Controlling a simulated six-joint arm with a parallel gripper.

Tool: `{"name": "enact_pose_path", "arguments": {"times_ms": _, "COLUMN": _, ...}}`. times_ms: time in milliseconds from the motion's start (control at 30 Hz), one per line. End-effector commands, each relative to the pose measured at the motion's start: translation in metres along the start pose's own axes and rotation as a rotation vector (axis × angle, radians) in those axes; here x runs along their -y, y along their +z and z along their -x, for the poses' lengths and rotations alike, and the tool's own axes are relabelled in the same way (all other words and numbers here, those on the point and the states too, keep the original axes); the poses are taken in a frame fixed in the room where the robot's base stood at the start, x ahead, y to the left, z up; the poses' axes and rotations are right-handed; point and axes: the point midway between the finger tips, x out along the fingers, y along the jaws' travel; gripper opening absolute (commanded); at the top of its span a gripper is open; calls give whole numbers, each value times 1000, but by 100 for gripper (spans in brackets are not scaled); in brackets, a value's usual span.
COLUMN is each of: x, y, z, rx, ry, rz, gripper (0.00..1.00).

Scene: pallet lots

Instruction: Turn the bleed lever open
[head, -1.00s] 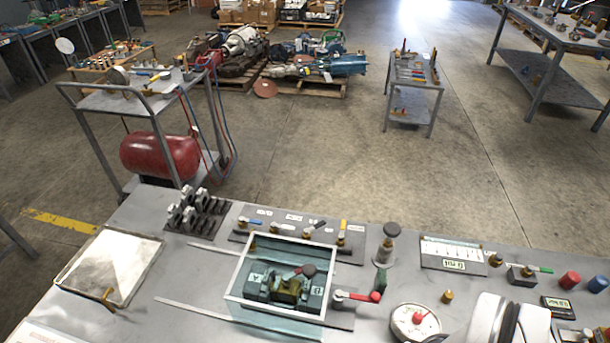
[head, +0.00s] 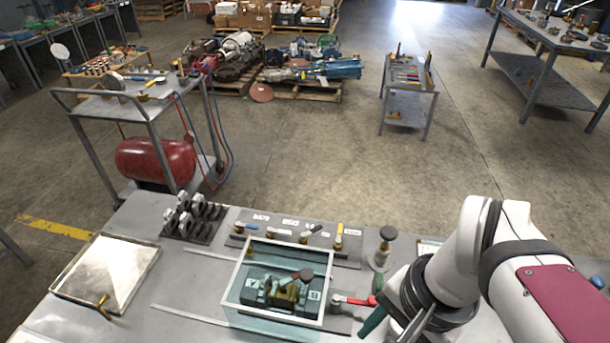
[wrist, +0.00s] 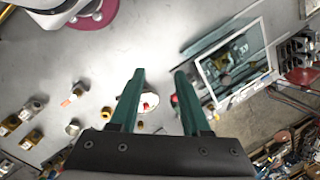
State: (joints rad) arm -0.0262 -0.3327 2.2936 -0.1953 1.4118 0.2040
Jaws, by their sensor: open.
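The bench holds several small valve levers, and I cannot read which one is marked as the bleed lever. A red-handled lever (head: 352,300) sits at the right of a glass-sided box (head: 232,284). A row of levers stands behind the box, among them a blue lever (head: 248,226), a dark lever (head: 311,230) and a yellow lever (head: 340,230). My gripper (head: 388,318) is above the bench, right of the red lever, and hides part of that area. In the wrist view my gripper (wrist: 160,72) has its two green fingers apart with nothing between the tips.
A metal tray (head: 70,255) lies at the bench's left. A dark rack of clips (head: 194,218) stands behind it. A knobbed post (head: 384,250) rises behind my gripper. Brass fittings (wrist: 107,112) and a white gauge (wrist: 150,105) show in the wrist view.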

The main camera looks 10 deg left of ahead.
Motion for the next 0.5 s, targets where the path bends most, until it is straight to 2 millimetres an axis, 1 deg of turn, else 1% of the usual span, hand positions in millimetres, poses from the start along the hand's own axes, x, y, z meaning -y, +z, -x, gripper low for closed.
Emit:
{"name": "enact_pose_path", "arguments": {"times_ms": 33, "x": 37, "y": -27, "z": 10, "rx": 15, "ry": -11, "rz": -89, "gripper": 47}}
{"name": "enact_pose_path", "arguments": {"times_ms": 67, "x": 64, "y": -45, "z": 14, "rx": 24, "ry": -23, "rz": -162, "gripper": 47}}
{"name": "enact_pose_path", "arguments": {"times_ms": 100, "x": 100, "y": -68, "z": 16, "rx": 38, "ry": -38, "rz": -259, "gripper": 47}}
{"name": "enact_pose_path", "arguments": {"times_ms": 133, "x": 126, "y": -85, "z": 14, "rx": 49, "ry": -49, "rz": -332, "gripper": 47}}
{"name": "enact_pose_path", "arguments": {"times_ms": 167, "x": 152, "y": -100, "z": 10, "rx": 63, "ry": -59, "rz": -403, "gripper": 47}}
{"name": "enact_pose_path", "arguments": {"times_ms": 200, "x": 184, "y": -118, "z": 1, "rx": 80, "ry": -69, "rz": -495, "gripper": 47}}
{"name": "enact_pose_path", "arguments": {"times_ms": 267, "x": 226, "y": -139, "z": -18, "rx": 108, "ry": -82, "rz": -617, "gripper": 47}}
{"name": "enact_pose_path", "arguments": {"times_ms": 300, "x": 248, "y": -149, "z": -32, "rx": 125, "ry": -87, "rz": -689, "gripper": 47}}
{"name": "enact_pose_path", "arguments": {"times_ms": 400, "x": 286, "y": -164, "z": -61, "rx": 160, "ry": -94, "rz": -822, "gripper": 47}}
{"name": "enact_pose_path", "arguments": {"times_ms": 500, "x": 303, "y": -169, "z": -78, "rx": 179, "ry": -97, "rz": -892, "gripper": 47}}
